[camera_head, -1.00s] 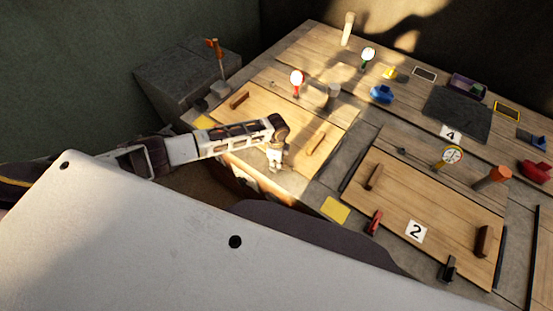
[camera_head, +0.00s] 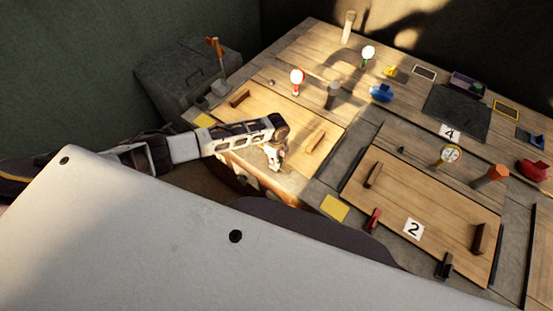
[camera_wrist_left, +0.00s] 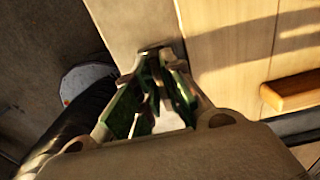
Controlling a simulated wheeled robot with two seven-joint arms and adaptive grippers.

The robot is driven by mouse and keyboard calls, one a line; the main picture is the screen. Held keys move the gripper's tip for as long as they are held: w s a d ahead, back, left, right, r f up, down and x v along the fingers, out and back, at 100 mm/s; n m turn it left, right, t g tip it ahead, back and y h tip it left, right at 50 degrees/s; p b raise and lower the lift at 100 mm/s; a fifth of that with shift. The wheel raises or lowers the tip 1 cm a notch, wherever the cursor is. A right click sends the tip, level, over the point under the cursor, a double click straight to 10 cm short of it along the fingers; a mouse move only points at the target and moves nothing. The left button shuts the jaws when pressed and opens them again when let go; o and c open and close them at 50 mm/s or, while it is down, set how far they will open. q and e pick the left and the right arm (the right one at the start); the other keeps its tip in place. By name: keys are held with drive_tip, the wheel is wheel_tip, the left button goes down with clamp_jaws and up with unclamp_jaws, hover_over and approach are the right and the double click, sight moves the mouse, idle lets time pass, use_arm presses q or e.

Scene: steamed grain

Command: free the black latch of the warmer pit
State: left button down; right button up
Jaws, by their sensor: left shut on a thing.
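My left gripper (camera_head: 274,158) is at the near edge of the left pit's pale wooden lid (camera_head: 262,122), with its fingers pointing down. In the left wrist view its green-lined fingers (camera_wrist_left: 158,85) close around a small dark piece (camera_wrist_left: 157,50) at their tips. This looks like the black latch, but the fingers hide most of it. Another black latch (camera_head: 443,265) stands at the near edge of the lid marked 2 (camera_head: 425,200), with a red latch (camera_head: 373,220) to its left. My right gripper is not in view.
The left lid has two wooden handles (camera_head: 316,143). A yellow pad (camera_head: 335,207) lies between the two lids. A grey box (camera_head: 185,72) stands at the far left.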

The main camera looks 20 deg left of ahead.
use_arm(q)
drive_tip(key=shift+d, duration=0.1)
drive_tip(key=c, duration=1.5)
unclamp_jaws()
drive_tip(key=shift+r, duration=0.15)
drive_tip(key=shift+r, duration=5.85)
